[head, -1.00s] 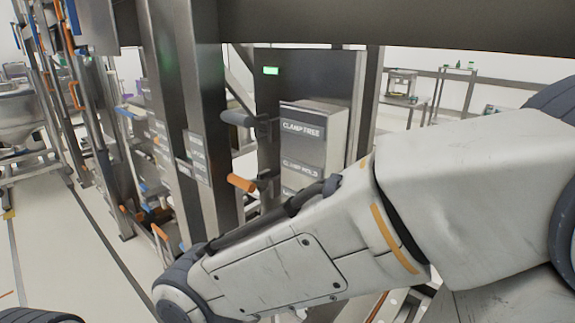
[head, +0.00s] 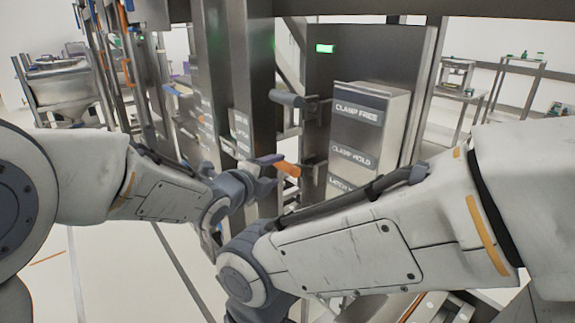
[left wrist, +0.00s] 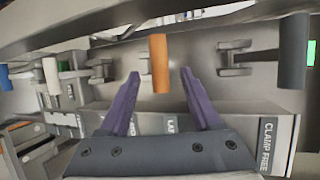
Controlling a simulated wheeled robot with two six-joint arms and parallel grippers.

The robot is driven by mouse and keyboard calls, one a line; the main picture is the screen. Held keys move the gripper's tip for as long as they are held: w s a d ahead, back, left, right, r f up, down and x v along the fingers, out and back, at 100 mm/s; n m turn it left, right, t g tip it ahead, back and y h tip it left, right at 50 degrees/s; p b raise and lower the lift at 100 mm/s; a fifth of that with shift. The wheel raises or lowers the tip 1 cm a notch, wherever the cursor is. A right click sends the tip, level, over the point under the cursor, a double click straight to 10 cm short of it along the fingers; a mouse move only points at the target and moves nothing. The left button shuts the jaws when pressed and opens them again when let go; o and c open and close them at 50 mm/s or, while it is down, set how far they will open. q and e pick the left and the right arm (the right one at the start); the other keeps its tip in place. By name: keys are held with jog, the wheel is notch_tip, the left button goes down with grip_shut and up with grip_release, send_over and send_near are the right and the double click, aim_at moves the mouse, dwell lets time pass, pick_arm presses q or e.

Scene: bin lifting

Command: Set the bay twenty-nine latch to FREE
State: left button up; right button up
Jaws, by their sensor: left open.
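An orange handle (head: 287,168) sticks out from a bracket on the steel frame, beside a box with label plates. In the left wrist view the orange handle (left wrist: 160,62) stands between the purple fingertips, with a gap on each side. My left gripper (head: 268,162) is open around it. A label box (head: 398,125) reads CLAMP FREE at the top and CLAMP HOLD below; a lower plate starting LATCH is partly hidden by my right arm. No bay number is readable. My right arm crosses the foreground; its gripper is out of view.
A dark grey handle (head: 287,98) sits above the orange one and also shows in the left wrist view (left wrist: 293,52). A green light (head: 325,48) glows on the dark panel. Steel posts (head: 243,80) stand close left of the handles. White and blue handles lie further left.

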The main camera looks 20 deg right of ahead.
aim_at(291, 165)
pick_arm(q)
jog(key=p+x, duration=0.2)
jog(key=x, duration=0.7)
jog(key=shift+w+d+f, duration=0.1)
